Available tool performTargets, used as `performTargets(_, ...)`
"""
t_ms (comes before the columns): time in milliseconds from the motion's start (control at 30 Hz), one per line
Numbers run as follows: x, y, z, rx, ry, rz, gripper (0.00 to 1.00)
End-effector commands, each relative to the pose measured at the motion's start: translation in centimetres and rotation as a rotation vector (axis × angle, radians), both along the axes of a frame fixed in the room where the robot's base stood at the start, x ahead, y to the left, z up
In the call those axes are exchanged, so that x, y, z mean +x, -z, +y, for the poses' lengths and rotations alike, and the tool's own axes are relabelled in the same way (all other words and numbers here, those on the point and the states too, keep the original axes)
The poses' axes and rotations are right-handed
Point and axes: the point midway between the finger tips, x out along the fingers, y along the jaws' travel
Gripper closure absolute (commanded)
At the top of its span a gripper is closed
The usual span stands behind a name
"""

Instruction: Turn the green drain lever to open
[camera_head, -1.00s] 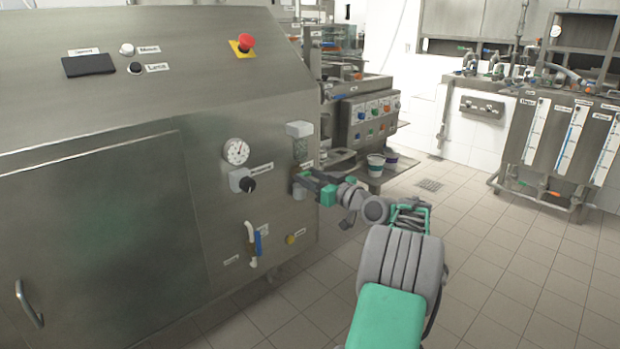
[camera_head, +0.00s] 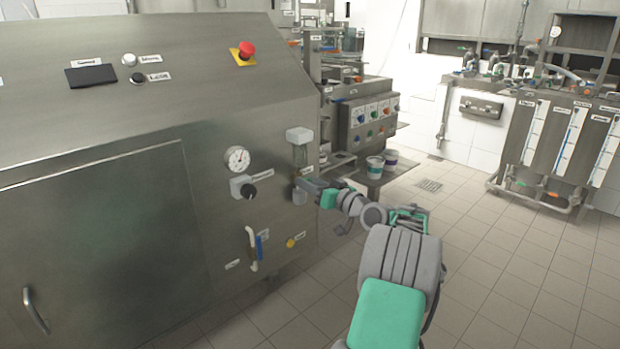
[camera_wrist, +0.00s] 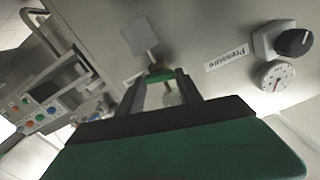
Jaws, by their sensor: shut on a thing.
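The green drain lever (camera_wrist: 160,76) shows in the wrist view as a short green bar between the fingertips of my gripper (camera_wrist: 163,80). My gripper is shut on it. In the head view my gripper (camera_head: 306,184) is at the right end of the steel machine's front, just below the grey-topped sight glass unit (camera_head: 300,145). The lever is hidden behind the fingers there. A brownish fitting sits just beyond the lever in the wrist view. I cannot tell the lever's exact angle.
A dial gauge (camera_head: 237,159) and a black knob (camera_head: 248,190) labelled Pressure are left of my gripper. A white-and-blue handle (camera_head: 253,247) and a yellow button (camera_head: 291,243) are below. Cups (camera_head: 375,167) stand on a shelf behind. The floor at right is free.

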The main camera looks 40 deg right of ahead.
Motion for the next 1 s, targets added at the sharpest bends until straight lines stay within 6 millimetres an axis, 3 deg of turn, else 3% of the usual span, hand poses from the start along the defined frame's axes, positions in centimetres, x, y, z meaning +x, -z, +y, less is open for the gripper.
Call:
performTargets(500,-0.01,-0.26,-0.16,0.404,0.001,0.012,0.99)
performTargets(1000,0.01,0.03,-0.21,0.533,0.002,0.014,0.99)
